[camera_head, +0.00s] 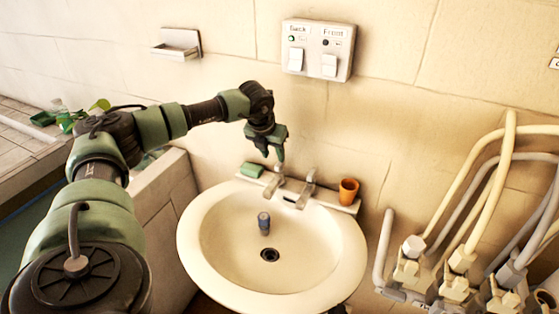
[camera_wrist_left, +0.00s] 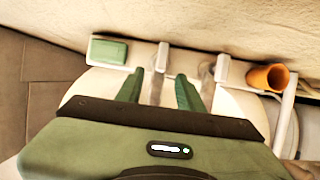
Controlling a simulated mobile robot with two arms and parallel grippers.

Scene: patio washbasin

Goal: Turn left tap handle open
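The white washbasin (camera_head: 212,235) stands against the wall, with a tap at its back edge. The left tap handle (camera_head: 273,184) is a pale lever; the right tap handle (camera_head: 307,184) stands beside it. My left gripper (camera_head: 278,157) points down just above the left handle. In the left wrist view its two green fingers are apart (camera_wrist_left: 160,90), and the left tap handle (camera_wrist_left: 162,56) shows in the gap between them. The right tap handle (camera_wrist_left: 221,68) lies outside the right finger. I cannot tell whether a finger touches the left handle. My right gripper is not in view.
A green soap block (camera_head: 252,169) lies left of the tap; an orange cup (camera_head: 348,190) stands to its right. A small blue object (camera_head: 264,222) is in the basin near the drain. A switch box (camera_head: 317,50) hangs above. Pale hoses (camera_head: 490,190) and valves fill the right.

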